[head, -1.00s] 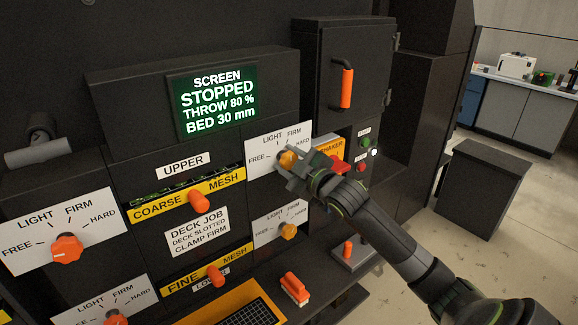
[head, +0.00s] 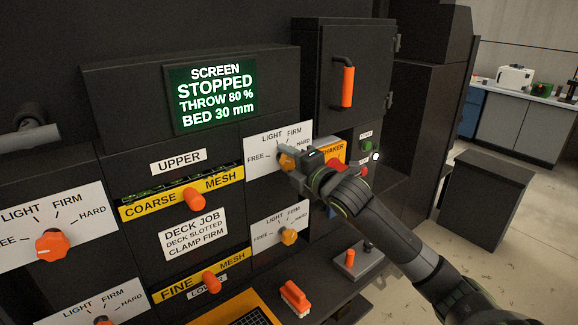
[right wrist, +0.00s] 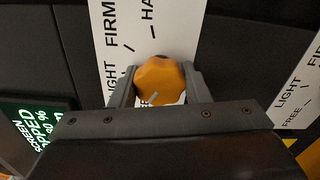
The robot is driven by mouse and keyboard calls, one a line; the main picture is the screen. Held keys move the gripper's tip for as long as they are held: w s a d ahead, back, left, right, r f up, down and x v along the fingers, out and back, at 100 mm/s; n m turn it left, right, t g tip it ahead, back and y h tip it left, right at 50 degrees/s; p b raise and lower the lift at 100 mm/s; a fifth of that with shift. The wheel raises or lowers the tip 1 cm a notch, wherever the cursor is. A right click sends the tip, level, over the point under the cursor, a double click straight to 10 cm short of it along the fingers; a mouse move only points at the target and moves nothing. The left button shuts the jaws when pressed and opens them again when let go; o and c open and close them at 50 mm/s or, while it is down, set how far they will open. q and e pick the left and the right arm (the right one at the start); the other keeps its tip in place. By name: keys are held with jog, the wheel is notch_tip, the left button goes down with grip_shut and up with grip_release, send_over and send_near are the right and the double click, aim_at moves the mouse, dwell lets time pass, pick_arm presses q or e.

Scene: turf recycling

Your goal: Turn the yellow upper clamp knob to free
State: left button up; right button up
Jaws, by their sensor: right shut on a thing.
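The yellow upper clamp knob (head: 287,161) sits on the upper white plate (head: 262,141) marked FREE, LIGHT, FIRM and HARD. My right gripper (head: 290,158) is at this knob and partly covers it. In the right wrist view the knob (right wrist: 158,78) is between the two fingers (right wrist: 160,88), which are shut on it. A pale mark shows on the knob's lower part; which setting it points to is unclear. The lower yellow knob (head: 288,237) sits below on its own plate. My left gripper is not in view.
The screen (head: 212,96) reads STOPPED. Orange handles (head: 195,199) and orange knobs (head: 52,245) stick out on the left. A red button (head: 334,167) is close to my right wrist. An orange-handled door (head: 347,87) is above. Open floor lies at the right.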

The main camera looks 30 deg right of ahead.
jog(key=shift+f+n+b, duration=0.15)
jog(key=shift+n+b, duration=0.3)
jog(key=shift+n, duration=0.85)
jog(key=o, duration=1)
jog(key=shift+c, duration=0.2)
